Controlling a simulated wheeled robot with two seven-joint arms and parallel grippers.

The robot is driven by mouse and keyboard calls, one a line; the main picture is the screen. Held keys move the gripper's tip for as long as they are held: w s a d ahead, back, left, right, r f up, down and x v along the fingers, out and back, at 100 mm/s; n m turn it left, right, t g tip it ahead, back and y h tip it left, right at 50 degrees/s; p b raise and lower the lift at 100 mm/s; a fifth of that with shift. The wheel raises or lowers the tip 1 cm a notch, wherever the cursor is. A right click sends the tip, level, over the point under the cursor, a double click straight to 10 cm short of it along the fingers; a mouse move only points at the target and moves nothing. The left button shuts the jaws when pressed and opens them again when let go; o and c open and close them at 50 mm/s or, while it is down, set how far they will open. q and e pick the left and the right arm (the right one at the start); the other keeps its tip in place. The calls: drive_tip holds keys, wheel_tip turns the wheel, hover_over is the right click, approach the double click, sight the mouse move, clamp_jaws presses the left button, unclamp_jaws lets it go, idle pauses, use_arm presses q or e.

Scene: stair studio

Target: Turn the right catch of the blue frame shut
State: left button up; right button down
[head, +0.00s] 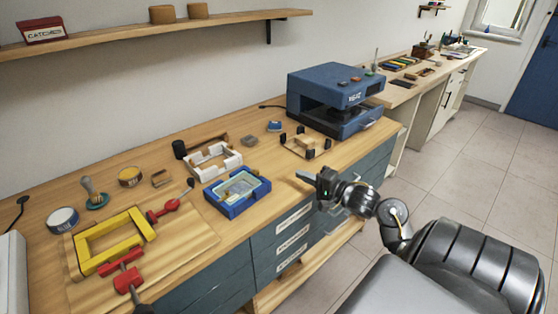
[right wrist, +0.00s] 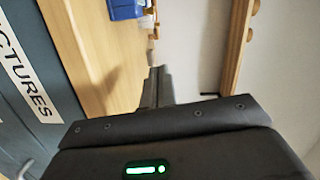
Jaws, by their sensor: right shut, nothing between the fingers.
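The blue frame (head: 232,207) lies on the wooden workbench, with a pale panel inside it. Its catches are too small in the head view to tell whether they are open or shut. Part of a blue object, likely the frame, shows at the top of the right wrist view (right wrist: 125,9). My right gripper (head: 303,177) is shut and empty, to the right of the blue frame near the bench's front edge, apart from it. Its closed fingers also show in the right wrist view (right wrist: 158,88). My left gripper is not in view.
A white frame (head: 232,160) stands just behind the blue one. A yellow frame (head: 105,262) with red clamps (head: 127,280) lies to the left. A board with black posts (head: 308,152) and a blue machine (head: 312,93) stand behind my right gripper. Drawers (head: 290,232) lie below the bench edge.

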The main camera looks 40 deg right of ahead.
drive_tip(key=w, duration=0.3)
drive_tip(key=w+a, duration=0.1)
drive_tip(key=w, duration=0.5)
drive_tip(key=shift+w+a+f, duration=0.1)
drive_tip(key=shift+w+a, duration=0.05)
drive_tip(key=shift+a, duration=0.1)
drive_tip(key=a, duration=0.2)
drive_tip(key=a+p, duration=0.1)
drive_tip(key=shift+w+f, duration=0.25)
drive_tip(key=shift+w, duration=0.05)
drive_tip(key=shift+a, duration=0.3)
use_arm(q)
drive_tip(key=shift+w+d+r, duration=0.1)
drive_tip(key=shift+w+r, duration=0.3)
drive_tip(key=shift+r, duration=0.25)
use_arm(e)
drive_tip(key=shift+a+f, duration=0.15)
drive_tip(key=shift+a, duration=0.05)
drive_tip(key=shift+a, duration=0.15)
